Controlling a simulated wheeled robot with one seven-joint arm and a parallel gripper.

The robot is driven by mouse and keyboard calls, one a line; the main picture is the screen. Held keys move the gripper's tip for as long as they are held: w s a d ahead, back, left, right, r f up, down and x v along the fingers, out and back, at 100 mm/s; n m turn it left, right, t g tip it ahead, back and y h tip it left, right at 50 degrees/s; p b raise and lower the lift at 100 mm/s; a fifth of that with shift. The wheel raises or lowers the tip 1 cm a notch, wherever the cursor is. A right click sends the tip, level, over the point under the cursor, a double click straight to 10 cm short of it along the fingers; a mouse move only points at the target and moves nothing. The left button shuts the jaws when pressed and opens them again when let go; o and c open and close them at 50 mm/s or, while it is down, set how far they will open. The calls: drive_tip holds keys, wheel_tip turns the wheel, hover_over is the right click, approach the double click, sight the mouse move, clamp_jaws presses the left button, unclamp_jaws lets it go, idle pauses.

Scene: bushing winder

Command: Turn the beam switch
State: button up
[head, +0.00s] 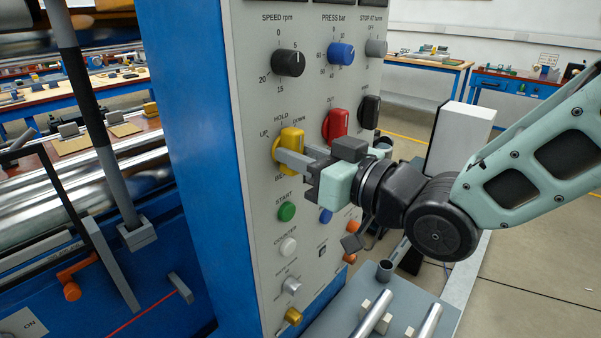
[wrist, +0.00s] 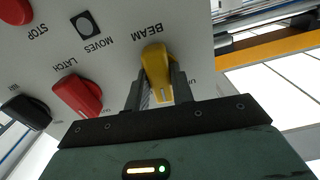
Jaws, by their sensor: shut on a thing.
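The beam switch is a yellow knob (head: 292,138) on the grey panel, with UP, HOLD and DOWN marks around its upper side. In the wrist view the same yellow knob (wrist: 156,62) stands below the word BEAM, and a white line on it points away from that word. My gripper (head: 292,156) is shut on the knob. In the wrist view the fingers of my gripper (wrist: 158,82) lie one on each side of it. The fingers and palm hide part of the knob and the marks near it.
A red knob (head: 335,125) and a black knob (head: 370,112) sit close on the right. A green START button (head: 286,211) is below. A black speed dial (head: 288,63) and a blue press dial (head: 341,54) are above. Metal rollers (head: 30,200) stand left of the panel.

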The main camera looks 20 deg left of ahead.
drive_tip(key=shift+n+b, duration=0.5)
drive_tip(key=shift+n, duration=0.1)
drive_tip(key=o, duration=1)
drive_tip(key=shift+b+v, duration=4.65)
drive_tip(key=shift+v, duration=4.1)
